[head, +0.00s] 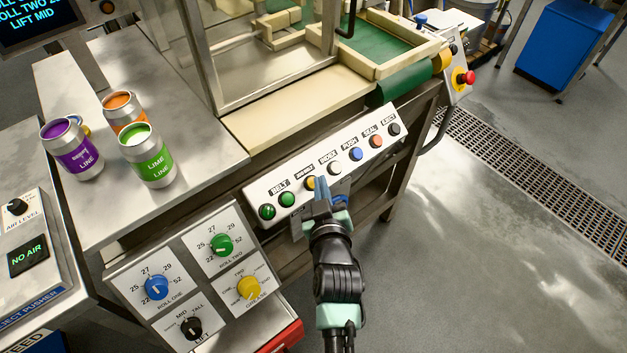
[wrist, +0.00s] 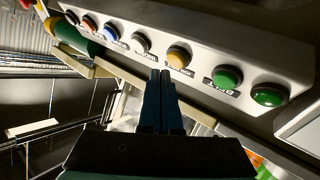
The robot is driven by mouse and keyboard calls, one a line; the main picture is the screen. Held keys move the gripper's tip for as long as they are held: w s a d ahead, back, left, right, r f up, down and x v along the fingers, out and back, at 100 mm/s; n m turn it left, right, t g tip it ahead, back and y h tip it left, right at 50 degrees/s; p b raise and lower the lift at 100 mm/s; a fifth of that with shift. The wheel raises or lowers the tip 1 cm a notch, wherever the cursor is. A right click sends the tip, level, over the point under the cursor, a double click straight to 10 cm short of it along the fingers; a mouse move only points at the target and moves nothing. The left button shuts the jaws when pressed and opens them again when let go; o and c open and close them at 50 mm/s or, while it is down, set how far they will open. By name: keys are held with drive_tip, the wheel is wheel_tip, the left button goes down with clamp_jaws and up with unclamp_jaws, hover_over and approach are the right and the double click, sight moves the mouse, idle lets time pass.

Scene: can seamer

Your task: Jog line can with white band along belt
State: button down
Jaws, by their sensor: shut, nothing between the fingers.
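Three cans stand on the steel table at left in the head view: a purple can (head: 72,152), an orange can (head: 121,108) and a lime-green can (head: 147,158). The green belt (head: 388,42) lies at the upper right. My gripper (head: 321,188) is shut and empty, its fingertips just in front of the button panel (head: 254,190), close to the yellow button (head: 310,183). In the wrist view, the fingertips (wrist: 161,74) are just below the yellow button (wrist: 178,56); I cannot tell whether they touch anything.
The panel also has two green buttons (head: 287,199) by the BELT label, then white (head: 335,168), blue (head: 355,154), orange (head: 376,141) and black (head: 393,130) ones. A knob box (head: 190,275) sits below left. A red emergency button (head: 466,78) is at far right.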

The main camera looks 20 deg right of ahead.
drive_tip(key=shift+f, duration=0.1)
drive_tip(key=shift+w+f, duration=0.25)
drive_tip(key=shift+w+a+f+b, duration=0.2)
drive_tip(key=shift+f+b, duration=0.2)
drive_tip(key=shift+b, duration=0.15)
idle(1.8)
drive_tip(key=shift+r, duration=0.1)
drive_tip(key=shift+s+d+r+p, duration=0.2)
drive_tip(key=shift+s+r+p, duration=0.3)
drive_tip(key=shift+r, duration=0.1)
drive_tip(key=shift+r, duration=0.1)
drive_tip(key=s+r+p, duration=0.1)
drive_tip(key=r, duration=0.1)
drive_tip(key=s+d+r+p, duration=0.1)
drive_tip(key=r, duration=0.1)
drive_tip(key=shift+s, duration=0.4)
